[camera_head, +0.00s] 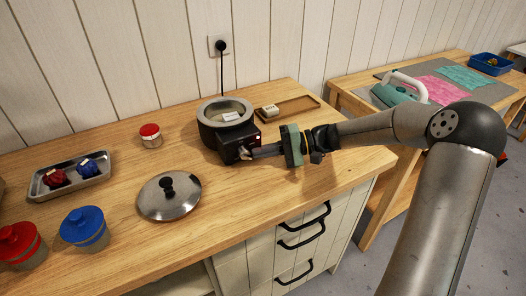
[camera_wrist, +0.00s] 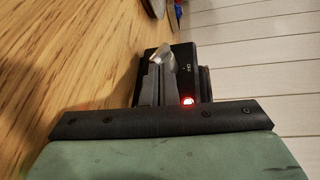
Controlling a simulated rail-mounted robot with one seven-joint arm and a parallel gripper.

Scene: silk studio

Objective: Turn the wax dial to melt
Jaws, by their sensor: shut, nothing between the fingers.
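The wax pot (camera_head: 224,122) is a round dark pot near the back of the wooden bench, with a pale block inside. Its black control box (camera_head: 236,146) faces my arm and carries a small lit red lamp. The box and lamp also show in the wrist view (camera_wrist: 188,66). The dial (camera_wrist: 162,56) looks like a pale metallic knob on the box face, right at my fingertips. My gripper (camera_head: 250,153) is shut, its fingers pointing at the box front. It covers most of the dial in the head view. The dial's setting cannot be read.
A metal lid (camera_head: 170,198) lies left of my gripper. A red-capped jar (camera_head: 150,135), blue jar (camera_head: 84,228), red jar (camera_head: 20,245) and metal tray (camera_head: 95,168) stand further left. A second table (camera_head: 345,101) holds an iron (camera_head: 400,92).

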